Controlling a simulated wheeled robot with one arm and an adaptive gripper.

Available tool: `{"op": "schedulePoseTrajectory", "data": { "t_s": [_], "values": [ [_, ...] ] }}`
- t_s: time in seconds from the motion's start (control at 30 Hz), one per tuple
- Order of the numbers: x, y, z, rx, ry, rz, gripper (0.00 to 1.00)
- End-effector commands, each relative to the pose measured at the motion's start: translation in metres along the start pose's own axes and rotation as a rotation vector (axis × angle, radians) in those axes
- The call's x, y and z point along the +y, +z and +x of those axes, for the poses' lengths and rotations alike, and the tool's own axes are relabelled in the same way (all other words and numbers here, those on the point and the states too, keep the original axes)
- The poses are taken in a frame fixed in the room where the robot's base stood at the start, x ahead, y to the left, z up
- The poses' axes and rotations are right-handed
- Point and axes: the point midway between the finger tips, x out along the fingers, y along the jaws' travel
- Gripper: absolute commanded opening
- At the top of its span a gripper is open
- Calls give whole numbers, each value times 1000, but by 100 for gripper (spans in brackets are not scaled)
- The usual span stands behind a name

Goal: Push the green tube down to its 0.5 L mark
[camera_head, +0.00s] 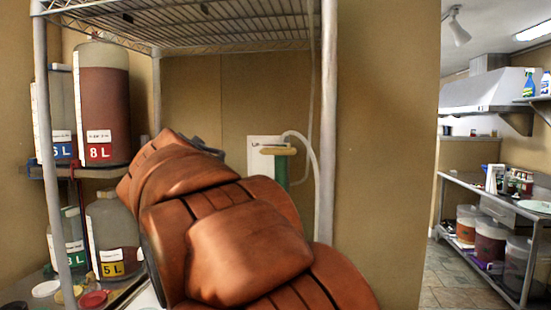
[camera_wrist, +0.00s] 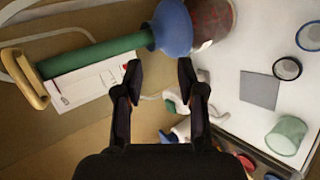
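The green tube (camera_wrist: 95,55) crosses the upper left of the wrist view. A tan crossbar handle (camera_wrist: 24,80) is at one end and a blue rounded piece (camera_wrist: 172,27) at the other. In the head view the green tube (camera_head: 282,172) stands upright below its tan handle (camera_head: 279,151); my arm hides its lower part. A white card (camera_wrist: 88,85) with markings lies behind the tube; I cannot read the 0.5 L mark. My gripper (camera_wrist: 160,72) is open and empty, its fingertips apart from the tube in the picture.
A wire shelf rack (camera_head: 190,22) holds large jugs at left, including a red 8 L one (camera_head: 103,105) and a yellow 5 L one (camera_head: 112,235). A rack post (camera_head: 327,120) stands right of the tube. A pale hose (camera_head: 312,150) loops beside the handle.

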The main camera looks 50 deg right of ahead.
Motion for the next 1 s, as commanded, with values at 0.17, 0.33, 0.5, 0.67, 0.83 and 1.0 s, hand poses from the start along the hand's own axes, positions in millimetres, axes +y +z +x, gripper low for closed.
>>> {"op": "schedulePoseTrajectory", "data": {
  "t_s": [0.17, 0.33, 0.5, 0.67, 0.83, 1.0],
  "values": [
    [86, -15, -15, -30, 221, -29, 39],
    [133, -19, -32, -60, 349, -47, 39],
    [152, -19, -40, -73, 400, -51, 39],
    [160, -19, -28, -74, 404, -54, 39],
    [169, -16, -3, -78, 400, -54, 39],
    [177, -17, 17, -74, 401, -55, 39]
  ]
}}
